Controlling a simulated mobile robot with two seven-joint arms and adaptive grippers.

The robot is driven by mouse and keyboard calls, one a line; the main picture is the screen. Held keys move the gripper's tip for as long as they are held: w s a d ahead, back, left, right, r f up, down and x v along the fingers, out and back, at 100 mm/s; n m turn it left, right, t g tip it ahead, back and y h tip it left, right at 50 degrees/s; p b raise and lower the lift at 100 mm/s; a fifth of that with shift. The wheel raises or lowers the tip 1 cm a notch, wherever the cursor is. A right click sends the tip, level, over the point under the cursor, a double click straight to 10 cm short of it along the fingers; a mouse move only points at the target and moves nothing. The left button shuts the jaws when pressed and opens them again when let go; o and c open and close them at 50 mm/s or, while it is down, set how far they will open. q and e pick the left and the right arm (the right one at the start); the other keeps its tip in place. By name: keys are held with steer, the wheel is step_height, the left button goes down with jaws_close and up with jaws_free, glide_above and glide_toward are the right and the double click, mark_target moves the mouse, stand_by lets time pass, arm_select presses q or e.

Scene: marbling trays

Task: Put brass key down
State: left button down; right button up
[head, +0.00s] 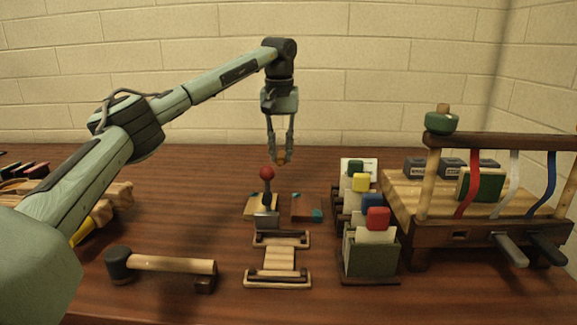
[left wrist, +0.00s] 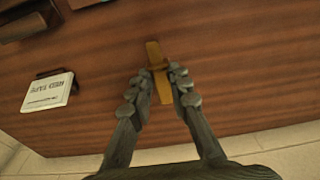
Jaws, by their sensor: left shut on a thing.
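My left gripper (head: 281,158) points straight down above the back part of the table, behind the red-knobbed lever. Its fingers are shut on the brass key (head: 281,157), which shows only as a small brass-coloured bit between the fingertips. In the left wrist view the brass key (left wrist: 155,66) sticks out beyond the fingertips (left wrist: 160,80), with bare wood around it. The key looks held above the table (left wrist: 230,60); the exact gap cannot be told. My right gripper is in neither view.
A red-knobbed lever (head: 267,174) stands in front of the gripper. A card rack (head: 371,262) and a wooden stand with ribbons (head: 440,235) are to the right. A mallet (head: 165,264) lies front left. A white labelled card (left wrist: 48,92) shows in the wrist view. Table behind the lever is clear.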

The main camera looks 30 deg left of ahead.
mark_target(288, 179)
arm_select(q)
steer(key=shift+w+d+f, duration=0.15)
steer(key=shift+w+f, duration=0.15)
steer(key=shift+w, duration=0.2)
steer(key=shift+w+d+f, duration=0.15)
steer(key=shift+w+f, duration=0.1)
steer(key=shift+w, duration=0.25)
steer(key=shift+w+f, duration=0.1)
steer(key=shift+f, duration=1.95)
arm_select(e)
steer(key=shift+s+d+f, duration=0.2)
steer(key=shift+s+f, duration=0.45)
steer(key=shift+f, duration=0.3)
arm_select(q)
steer(key=shift+f, duration=0.2)
steer(key=c, duration=1.4)
jaws_free()
steer(key=shift+r, duration=0.2)
